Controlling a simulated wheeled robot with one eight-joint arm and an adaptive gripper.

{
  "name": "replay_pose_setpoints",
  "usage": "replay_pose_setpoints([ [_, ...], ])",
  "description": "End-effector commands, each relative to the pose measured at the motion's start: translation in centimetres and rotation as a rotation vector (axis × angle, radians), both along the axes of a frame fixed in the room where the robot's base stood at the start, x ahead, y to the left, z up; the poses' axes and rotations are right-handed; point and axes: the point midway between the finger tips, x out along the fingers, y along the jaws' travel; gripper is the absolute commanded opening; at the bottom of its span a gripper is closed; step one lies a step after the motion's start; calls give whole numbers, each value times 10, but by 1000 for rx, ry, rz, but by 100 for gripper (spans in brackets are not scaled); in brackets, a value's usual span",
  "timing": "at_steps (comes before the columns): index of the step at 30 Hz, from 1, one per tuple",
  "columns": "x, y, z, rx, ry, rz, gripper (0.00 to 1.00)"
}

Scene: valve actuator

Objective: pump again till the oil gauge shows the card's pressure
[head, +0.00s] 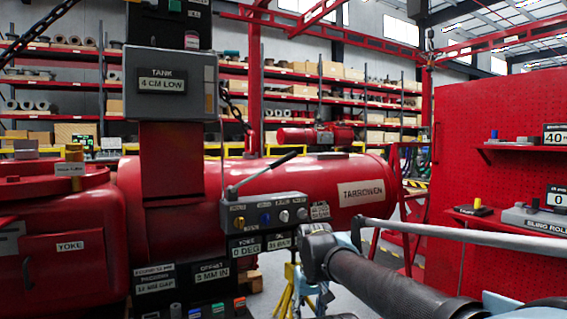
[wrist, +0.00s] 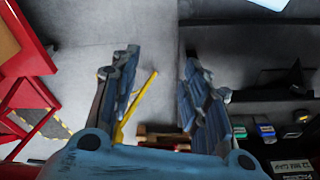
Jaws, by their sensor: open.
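The grey pump panel (head: 268,213) stands in front of the red tank, with a row of knobs and a dark-tipped lever (head: 262,173) slanting up to the right. Below it hang two small readouts: one reads 0 DEG (head: 246,248), and the other (head: 279,242) appears to end in BAR, its number too small to read surely. Which sign is the pressure card, I cannot tell. My gripper is open in the wrist view (wrist: 158,88), with nothing between its fingers. In the head view my arm reaches in from the lower right, below and right of the panel, apart from the lever.
A red YOKE housing (head: 75,243) is at left. A grey TANK sign box (head: 168,84) stands above. A red pegboard (head: 500,130) is at right. A yellow stand (head: 288,292) is on the floor.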

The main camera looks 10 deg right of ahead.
Motion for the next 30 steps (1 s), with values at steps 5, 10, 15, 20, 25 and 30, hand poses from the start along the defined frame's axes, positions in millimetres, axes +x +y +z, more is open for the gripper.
replay_pose_setpoints([
  [5,42,-2,69,26,0,-90,42],
  [10,94,-1,155,62,-1,-214,42],
  [15,145,-1,236,100,0,-341,42],
  [20,193,-2,307,136,3,-461,42],
  [25,240,-4,375,172,7,-588,42],
  [30,285,-6,436,210,12,-714,42],
])
